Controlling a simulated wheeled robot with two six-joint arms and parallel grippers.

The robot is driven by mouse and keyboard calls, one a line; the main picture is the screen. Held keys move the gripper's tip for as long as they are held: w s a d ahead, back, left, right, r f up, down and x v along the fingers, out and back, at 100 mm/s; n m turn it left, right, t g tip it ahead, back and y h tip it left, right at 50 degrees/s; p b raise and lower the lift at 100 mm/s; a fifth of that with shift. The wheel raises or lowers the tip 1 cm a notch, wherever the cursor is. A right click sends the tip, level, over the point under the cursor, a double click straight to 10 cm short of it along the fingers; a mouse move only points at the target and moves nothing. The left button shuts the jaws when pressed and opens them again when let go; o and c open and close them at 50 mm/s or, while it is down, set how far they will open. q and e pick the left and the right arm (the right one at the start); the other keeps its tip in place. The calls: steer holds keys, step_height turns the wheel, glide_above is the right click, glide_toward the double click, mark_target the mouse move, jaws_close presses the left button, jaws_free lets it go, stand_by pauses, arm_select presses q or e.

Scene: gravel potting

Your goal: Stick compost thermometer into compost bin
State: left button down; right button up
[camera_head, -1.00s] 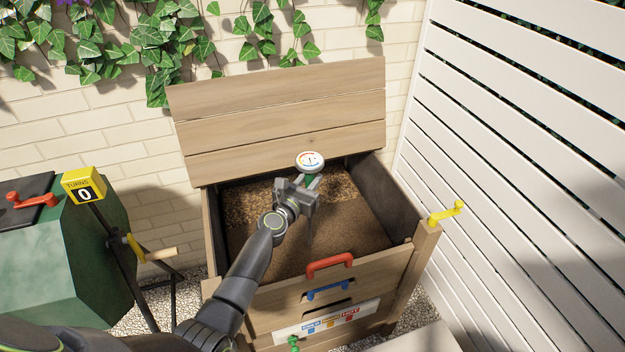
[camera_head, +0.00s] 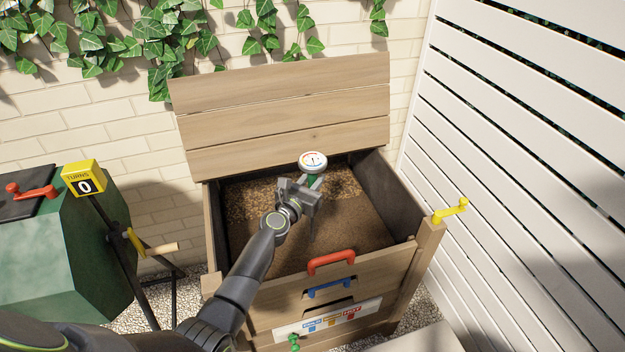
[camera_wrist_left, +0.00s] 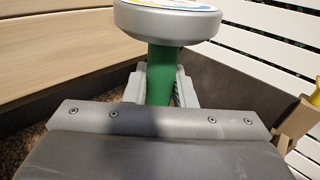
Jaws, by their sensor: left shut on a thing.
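The compost thermometer has a round white dial (camera_head: 313,161) and a green grip. My left gripper (camera_head: 311,185) is shut on the green grip (camera_wrist_left: 162,74), just under the dial, which also shows large in the left wrist view (camera_wrist_left: 168,18). The gripper is over the open compost bin (camera_head: 405,262), a wooden box with dark inner walls. Brown compost (camera_head: 345,225) fills its lower part, with a coarser patch toward the back. My right gripper is not in view.
The bin's wooden lid (camera_head: 285,110) stands open against the brick wall. A green tumbler (camera_head: 70,250) with a turns counter (camera_head: 83,178) stands left. A white slatted fence (camera_head: 530,150) bounds the right.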

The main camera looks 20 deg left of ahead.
arm_select(q)
steer(key=shift+f, duration=0.15)
steer(key=shift+f+b, duration=2.55)
steer(key=shift+b, duration=0.05)
steer(key=shift+f, duration=0.1)
steer(key=shift+f+b, duration=1.8)
steer(key=shift+b, duration=0.1)
steer(key=shift+f, duration=0.1)
step_height(320, 180, down, 2)
steer(key=shift+f+b, duration=0.1)
steer(key=shift+b, duration=1)
steer(key=c, duration=0.6)
jaws_free()
steer(key=shift+c, duration=0.2)
